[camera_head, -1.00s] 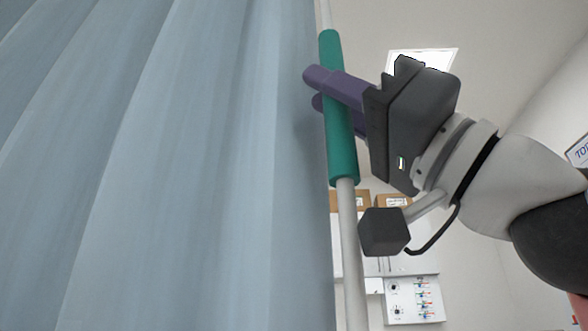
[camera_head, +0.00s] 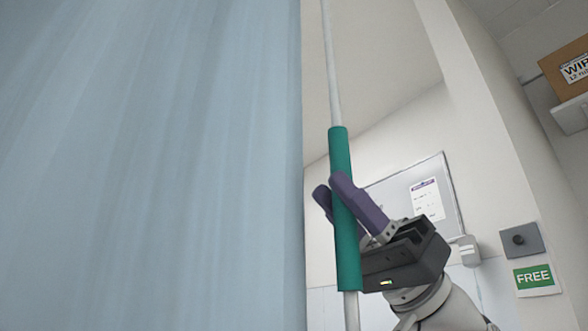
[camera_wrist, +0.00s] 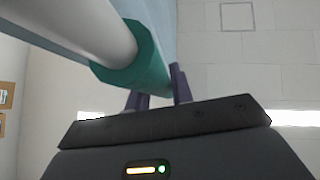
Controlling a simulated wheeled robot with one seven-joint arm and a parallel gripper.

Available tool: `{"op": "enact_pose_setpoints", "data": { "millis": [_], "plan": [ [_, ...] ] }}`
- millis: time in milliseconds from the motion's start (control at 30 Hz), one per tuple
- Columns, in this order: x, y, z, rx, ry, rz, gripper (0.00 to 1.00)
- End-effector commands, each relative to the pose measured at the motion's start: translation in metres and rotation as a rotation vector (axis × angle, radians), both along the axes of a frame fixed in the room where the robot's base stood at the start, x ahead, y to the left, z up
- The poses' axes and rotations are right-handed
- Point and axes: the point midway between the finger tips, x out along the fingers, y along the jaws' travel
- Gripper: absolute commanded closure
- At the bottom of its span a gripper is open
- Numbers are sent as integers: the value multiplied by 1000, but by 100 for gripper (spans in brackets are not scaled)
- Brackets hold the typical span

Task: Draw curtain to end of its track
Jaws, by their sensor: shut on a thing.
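The light blue curtain (camera_head: 150,170) fills the left half of the head view. It also shows at the top of the wrist view (camera_wrist: 165,12). A white pull rod (camera_head: 331,75) hangs along the curtain's right edge, with a green grip sleeve (camera_head: 347,262) on it. My gripper (camera_head: 335,190) has its purple fingers shut around the upper middle of the green sleeve. In the wrist view the green sleeve (camera_wrist: 145,62) runs between the purple fingers. The curtain's track and upper end are out of view.
A whiteboard (camera_head: 450,195) with a notice hangs on the wall behind my gripper. A green FREE sign (camera_head: 534,277) and a grey wall box (camera_head: 522,240) are at the right. A cardboard box (camera_head: 570,68) sits on a shelf at upper right.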

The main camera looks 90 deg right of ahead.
Motion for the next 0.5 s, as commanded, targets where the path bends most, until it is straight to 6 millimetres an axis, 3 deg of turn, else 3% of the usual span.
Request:
{"op": "enact_pose_setpoints", "data": {
  "millis": [200, 500],
  "plan": [
    [-12, -9, -1, -1, 2, 0, 100],
    [-15, -11, -1, 1, -3, -1, 100]
  ]
}}
